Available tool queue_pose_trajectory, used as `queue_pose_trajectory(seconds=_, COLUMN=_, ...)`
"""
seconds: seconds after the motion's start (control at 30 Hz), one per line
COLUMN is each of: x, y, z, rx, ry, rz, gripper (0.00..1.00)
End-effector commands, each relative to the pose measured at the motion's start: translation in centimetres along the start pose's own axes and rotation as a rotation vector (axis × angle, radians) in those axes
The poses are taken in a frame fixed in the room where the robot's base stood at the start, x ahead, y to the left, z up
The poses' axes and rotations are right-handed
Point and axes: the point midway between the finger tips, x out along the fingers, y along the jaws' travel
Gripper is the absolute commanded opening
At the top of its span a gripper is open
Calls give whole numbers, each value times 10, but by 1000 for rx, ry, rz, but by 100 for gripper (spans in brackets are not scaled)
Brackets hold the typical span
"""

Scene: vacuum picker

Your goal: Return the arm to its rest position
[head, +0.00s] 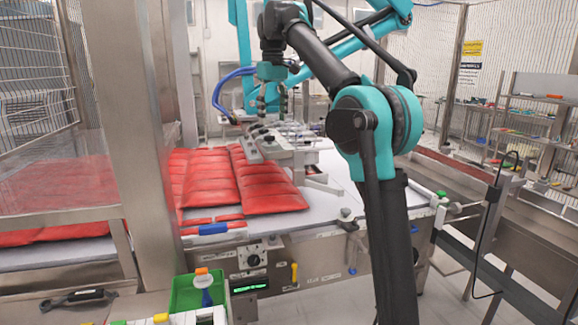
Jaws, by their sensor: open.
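My arm, black and teal, rises from the lower right in the head view, bends at its elbow and reaches up and to the left. My gripper (272,101) hangs from its wrist with the fingers pointing down. The fingers are apart and nothing shows between them. It appears in front of the vacuum picker's head (300,137); I cannot tell the exact gap between them. My arm hides part of the table's right side.
Red ribbed packs (270,187) lie on the pale table (335,185). A steel post (146,120) and cage stand at left. A green bin (190,293) holding tools is at the front. A conveyor (500,215) and shelves (540,110) are at right.

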Motion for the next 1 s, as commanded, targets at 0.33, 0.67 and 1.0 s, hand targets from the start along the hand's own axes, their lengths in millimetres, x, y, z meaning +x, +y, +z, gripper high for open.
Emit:
queue_pose_trajectory(seconds=0.33, x=71, y=38, z=33, rx=139, ry=57, rz=23, gripper=56)
queue_pose_trajectory(seconds=0.67, x=214, y=63, z=139, rx=370, ry=155, rz=64, gripper=56)
queue_pose_trajectory(seconds=1.0, x=371, y=26, z=296, rx=602, ry=256, rz=108, gripper=56)
